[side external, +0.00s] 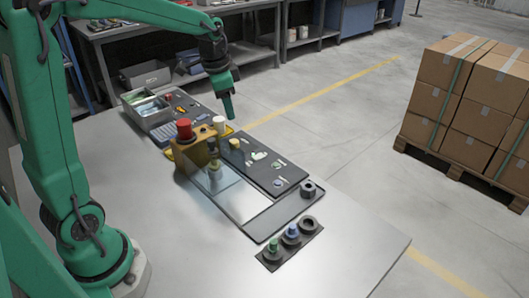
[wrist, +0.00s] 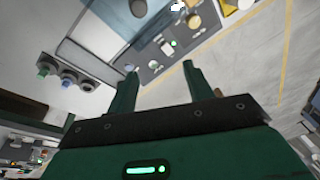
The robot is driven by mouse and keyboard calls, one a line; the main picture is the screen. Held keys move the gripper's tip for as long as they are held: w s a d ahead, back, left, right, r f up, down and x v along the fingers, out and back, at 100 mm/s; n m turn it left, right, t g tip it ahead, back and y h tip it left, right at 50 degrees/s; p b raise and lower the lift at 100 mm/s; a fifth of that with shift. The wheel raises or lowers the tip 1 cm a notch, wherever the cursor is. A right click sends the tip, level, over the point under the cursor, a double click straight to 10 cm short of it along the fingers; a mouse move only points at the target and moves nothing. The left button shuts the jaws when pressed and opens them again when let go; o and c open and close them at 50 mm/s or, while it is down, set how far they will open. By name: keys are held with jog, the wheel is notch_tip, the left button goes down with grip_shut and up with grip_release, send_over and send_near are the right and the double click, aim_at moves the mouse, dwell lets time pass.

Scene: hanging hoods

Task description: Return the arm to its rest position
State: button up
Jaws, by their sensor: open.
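My gripper (side external: 228,106) hangs at the end of my green arm, fingers pointing down, above the far side of the grey table (side external: 350,235). It is raised clear of the objects there. In the wrist view my gripper (wrist: 160,78) shows two green fingers spread apart with nothing between them. The wrist view is tilted and looks past the fingers at the dark board and the floor.
A yellow block with a red knob (side external: 185,128) stands beside a clear panel (side external: 237,192). A dark board (side external: 265,168) holds small parts. A black holder (side external: 290,245) carries green and blue pieces. A grey tray (side external: 150,110) stands behind. The table's front is clear.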

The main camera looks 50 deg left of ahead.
jog(key=s+d+r+n+t, duration=0.1)
jog(key=s+d+n, duration=0.1)
jog(key=s+d, duration=0.3)
jog(key=s+d+r+n+t, duration=0.2)
jog(key=s+d+n, duration=0.1)
jog(key=s, duration=1.1)
jog(key=shift+d+h, duration=0.3)
jog(key=shift+d, duration=0.6)
jog(key=shift+s, duration=0.1)
